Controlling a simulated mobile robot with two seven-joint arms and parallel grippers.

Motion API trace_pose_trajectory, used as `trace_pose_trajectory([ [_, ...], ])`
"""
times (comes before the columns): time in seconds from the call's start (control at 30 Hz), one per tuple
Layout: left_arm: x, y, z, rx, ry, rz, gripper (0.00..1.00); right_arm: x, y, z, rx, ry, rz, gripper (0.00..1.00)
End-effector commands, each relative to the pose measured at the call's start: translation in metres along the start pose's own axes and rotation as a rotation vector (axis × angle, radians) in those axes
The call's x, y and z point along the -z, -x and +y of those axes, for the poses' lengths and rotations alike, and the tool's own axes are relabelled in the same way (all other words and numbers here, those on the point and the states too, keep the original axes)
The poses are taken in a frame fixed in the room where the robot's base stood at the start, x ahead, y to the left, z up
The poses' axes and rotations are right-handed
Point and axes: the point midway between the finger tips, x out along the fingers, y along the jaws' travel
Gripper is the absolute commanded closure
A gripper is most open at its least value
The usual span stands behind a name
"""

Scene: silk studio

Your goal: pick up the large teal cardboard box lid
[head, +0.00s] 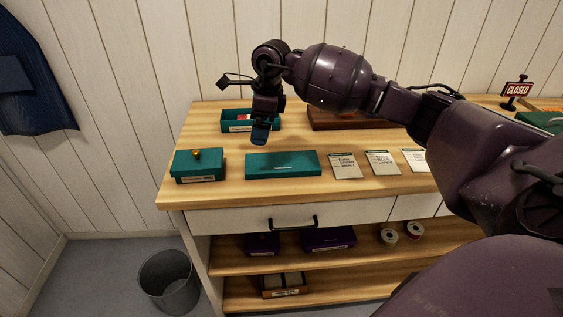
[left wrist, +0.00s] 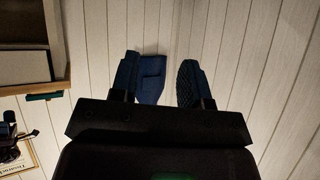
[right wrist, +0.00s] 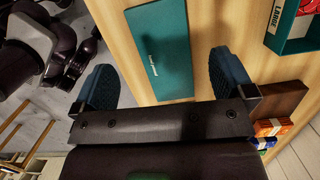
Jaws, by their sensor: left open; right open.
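The large teal lid (head: 283,165) lies flat near the front edge of the wooden counter; it also shows in the right wrist view (right wrist: 160,50), with small pale lettering. My right gripper (head: 261,134) is open and empty, pointing down above the counter just behind the lid. In the right wrist view the lid appears between and beyond its fingertips (right wrist: 165,80); no contact shows. My left gripper (left wrist: 158,80) is open and empty in the left wrist view, facing the plank wall and blue cloth. It is outside the head view.
An open teal box (head: 237,124) marked LARGE in the right wrist view stands behind the lid. A small teal box (head: 199,178) with a gold knob stands left of it. Printed cards (head: 345,166) lie to the right. A brown tray (head: 330,122) is partly behind my arm.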

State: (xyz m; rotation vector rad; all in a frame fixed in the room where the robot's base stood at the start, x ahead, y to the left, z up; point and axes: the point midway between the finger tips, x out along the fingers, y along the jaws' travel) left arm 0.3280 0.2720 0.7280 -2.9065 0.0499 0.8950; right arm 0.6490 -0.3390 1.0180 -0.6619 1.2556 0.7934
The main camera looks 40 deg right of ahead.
Motion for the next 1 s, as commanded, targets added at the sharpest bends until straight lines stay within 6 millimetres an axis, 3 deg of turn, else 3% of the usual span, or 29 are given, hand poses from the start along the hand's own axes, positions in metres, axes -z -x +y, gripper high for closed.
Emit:
trace_pose_trajectory([
  [0.13, -0.001, 0.002, 0.0, 0.001, 0.001, -0.005, 0.57, 0.025, 0.002, -0.002, 0.008, 0.031, 0.151, 0.0],
  [0.37, -0.012, 0.005, 0.001, 0.003, 0.009, -0.028, 0.57, 0.034, -0.003, 0.001, -0.016, 0.061, 0.203, 0.0],
  [0.7, -0.014, 0.0, 0.002, 0.0, 0.008, -0.03, 0.57, 0.042, -0.047, 0.002, -0.018, 0.059, 0.2, 0.0],
  [1.0, -0.004, -0.004, 0.002, -0.003, 0.002, -0.008, 0.57, 0.046, -0.066, 0.002, -0.018, 0.06, 0.199, 0.0],
])
